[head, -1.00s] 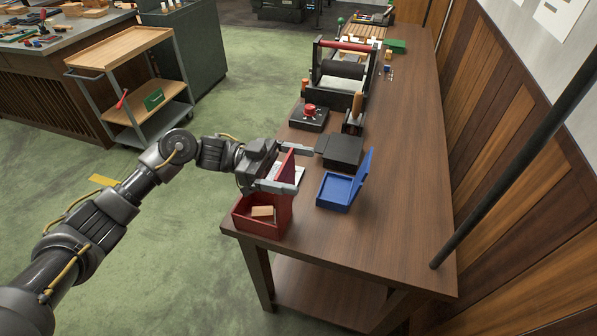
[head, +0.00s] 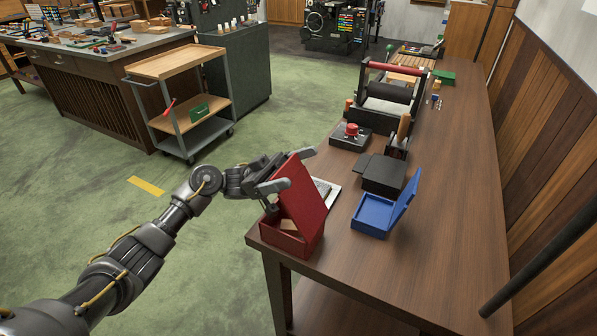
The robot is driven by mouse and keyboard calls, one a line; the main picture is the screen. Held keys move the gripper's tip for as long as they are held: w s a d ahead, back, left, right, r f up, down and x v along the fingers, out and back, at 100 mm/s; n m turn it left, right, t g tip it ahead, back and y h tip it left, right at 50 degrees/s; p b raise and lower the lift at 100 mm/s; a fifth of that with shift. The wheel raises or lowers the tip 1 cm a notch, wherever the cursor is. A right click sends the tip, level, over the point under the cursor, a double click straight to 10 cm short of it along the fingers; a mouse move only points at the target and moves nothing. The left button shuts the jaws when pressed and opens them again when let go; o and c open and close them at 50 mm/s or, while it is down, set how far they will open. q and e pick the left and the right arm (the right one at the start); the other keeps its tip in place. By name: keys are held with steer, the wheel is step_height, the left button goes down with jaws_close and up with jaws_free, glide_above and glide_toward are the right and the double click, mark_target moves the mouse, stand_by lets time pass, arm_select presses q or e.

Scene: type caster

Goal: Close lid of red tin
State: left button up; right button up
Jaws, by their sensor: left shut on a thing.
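The red tin (head: 272,240) stands at the near left corner of the wooden table. Its red lid (head: 306,200) is raised and tilted, partly covering the opening. A tan block (head: 290,225) shows in part inside the tin. My left gripper (head: 284,172) is at the upper edge of the lid, with one finger on the near left side and the other by the top edge. It is shut on the lid, which hides part of the fingers. My right gripper is not in view.
A blue box (head: 372,215) with its lid up stands to the right on the table (head: 440,235). Behind are a black box (head: 384,175), a base with a red knob (head: 350,137) and a roller press (head: 385,97).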

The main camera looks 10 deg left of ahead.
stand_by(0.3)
arm_select(q)
steer(key=o, duration=1.1)
steer(key=shift+r, duration=0.15)
steer(key=shift+r, duration=0.35)
steer(key=r, duration=0.3)
steer(key=shift+s, duration=0.35)
steer(key=s+d+r, duration=0.2)
steer(key=s+r, duration=0.7)
steer(key=s, duration=0.4)
steer(key=shift+d, duration=0.2)
